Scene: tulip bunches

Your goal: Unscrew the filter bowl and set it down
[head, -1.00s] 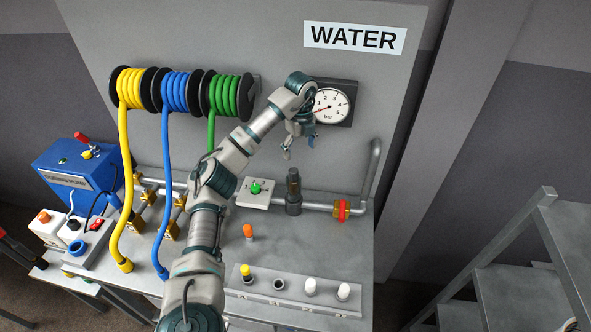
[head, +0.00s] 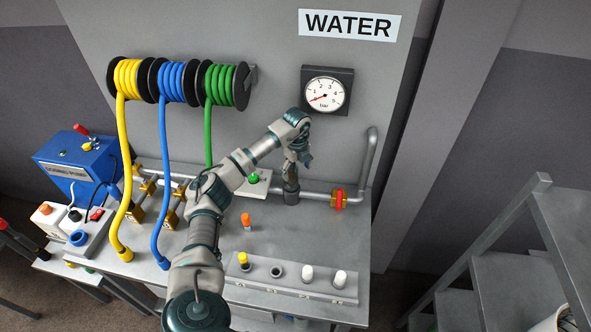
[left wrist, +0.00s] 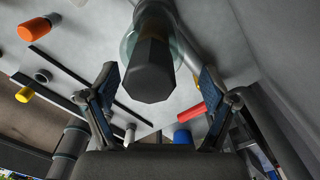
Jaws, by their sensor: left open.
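The filter stands on the pipe along the bench. Its grey lower part (head: 291,195) shows in the head view, and my gripper hides its upper part. In the left wrist view, a dark faceted end piece (left wrist: 152,68) points towards the camera, with a clear rounded part (left wrist: 128,44) behind it. I cannot tell where the bowl ends. My left gripper (head: 299,160) is above the filter, pointing down. In the left wrist view it is open (left wrist: 158,74), its fingers on either side of the dark end piece and apart from it. My right gripper is not in view.
A rack (head: 285,285) with white, dark and yellow-topped fittings lies along the bench front. An orange-topped piece (head: 246,220) stands behind it. A red valve handle (head: 339,199) is right of the filter. A gauge (head: 325,93) hangs above. The bench right of the orange piece is clear.

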